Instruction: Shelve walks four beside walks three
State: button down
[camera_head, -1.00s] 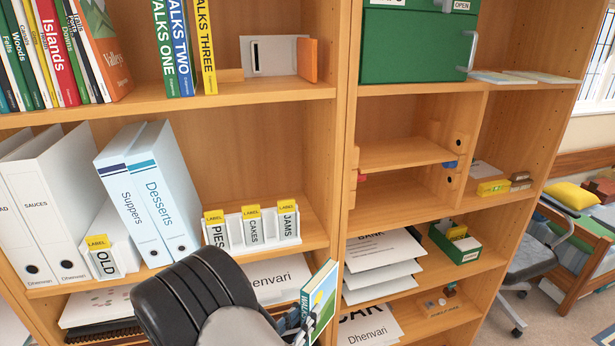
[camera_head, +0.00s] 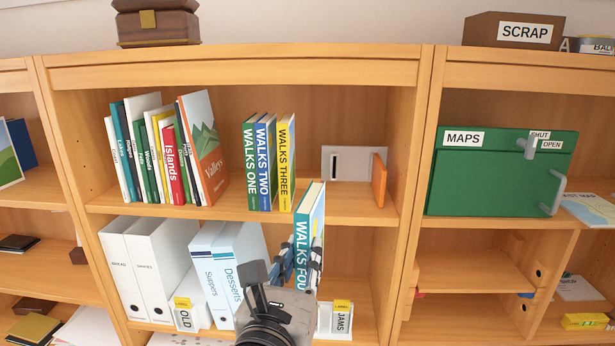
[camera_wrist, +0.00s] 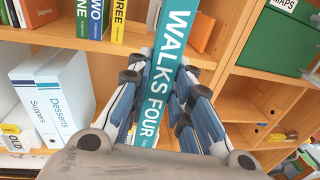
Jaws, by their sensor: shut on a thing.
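The teal book Walks Four (camera_head: 309,228) is upright in my gripper (camera_head: 300,262), which is shut on its lower part. In the head view its top overlaps the shelf edge, just right of and below Walks Three. The wrist view shows its spine (camera_wrist: 168,70) between the fingers (camera_wrist: 165,100), slightly tilted. Yellow Walks Three (camera_head: 286,163) stands on the upper shelf (camera_head: 150,209), beside blue Walks Two (camera_head: 265,163) and green Walks One (camera_head: 249,165). Walks Three also shows in the wrist view (camera_wrist: 118,20). Whether Walks Four touches the shelf edge cannot be told.
Right of Walks Three is a bare gap, then a pale metal plate (camera_head: 340,163) and an orange block (camera_head: 379,180). Several books, ending with Valleys (camera_head: 205,145), stand left. Below are white binders (camera_head: 150,270) and label holders (camera_head: 335,320). A green MAPS box (camera_head: 490,185) is at right.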

jog(key=s+r+n+y+p, duration=0.1)
jog(key=s+r+y+p, duration=0.1)
jog(key=r, duration=0.8)
jog(key=shift+s+a+n+y+p, duration=0.4)
jog(key=shift+s+p, duration=0.05)
jog(key=shift+s, duration=0.45)
jog(key=w+b, duration=0.3)
jog(key=w, duration=0.5)
jog(key=shift+w, duration=0.25)
jog(key=shift+s+d+t, duration=0.15)
jog(key=shift+t, duration=0.15)
